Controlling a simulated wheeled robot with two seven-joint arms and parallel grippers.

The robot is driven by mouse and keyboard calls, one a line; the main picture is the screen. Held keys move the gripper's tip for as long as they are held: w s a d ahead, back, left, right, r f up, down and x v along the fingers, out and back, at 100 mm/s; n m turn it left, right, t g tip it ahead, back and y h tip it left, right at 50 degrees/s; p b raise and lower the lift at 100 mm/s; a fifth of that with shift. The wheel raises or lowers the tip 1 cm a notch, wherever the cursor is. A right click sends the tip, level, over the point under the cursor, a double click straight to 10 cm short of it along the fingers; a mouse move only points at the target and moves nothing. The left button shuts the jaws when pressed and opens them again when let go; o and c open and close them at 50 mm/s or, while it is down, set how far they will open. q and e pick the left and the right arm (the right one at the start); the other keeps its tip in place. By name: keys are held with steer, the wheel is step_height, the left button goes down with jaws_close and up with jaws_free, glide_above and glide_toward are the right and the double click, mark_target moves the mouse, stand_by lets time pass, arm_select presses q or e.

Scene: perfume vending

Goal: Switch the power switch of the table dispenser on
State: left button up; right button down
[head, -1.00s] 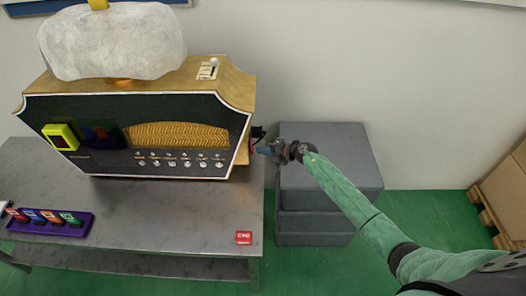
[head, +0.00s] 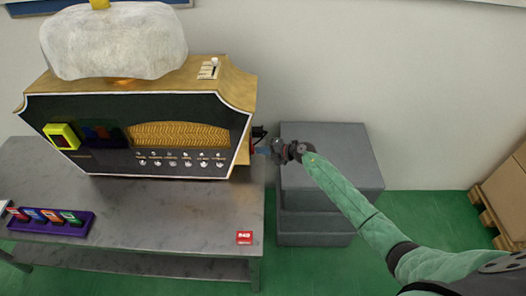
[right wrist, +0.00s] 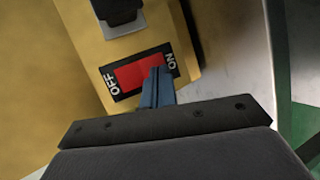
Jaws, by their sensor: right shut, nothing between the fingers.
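The table dispenser (head: 45,117) is a black-fronted box with gold top and sides, standing on a grey table. Its power switch (right wrist: 130,77) is a red rocker on the gold side, marked OFF at the left and ON at the right in the right wrist view. My right gripper (right wrist: 160,72) is shut and empty, its blue fingertips over the ON end of the rocker, seemingly touching it. The fingers hide part of that end. In the head view the right gripper (head: 259,149) is at the dispenser's right side, where the switch is hidden. My left gripper is out of view.
A black plug or connector (right wrist: 120,15) sits beside the switch. Grey boxes (head: 325,150) stand right of the table (head: 150,215). Cardboard boxes (head: 505,195) stand far right.

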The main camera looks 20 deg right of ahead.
steer(key=shift+w+a+f, duration=0.15)
steer(key=shift+w+a, duration=0.15)
steer(key=shift+a, duration=0.05)
stand_by(0.4)
steer(key=p+v, duration=0.4)
steer(key=v, duration=0.5)
stand_by(0.8)
stand_by(0.4)
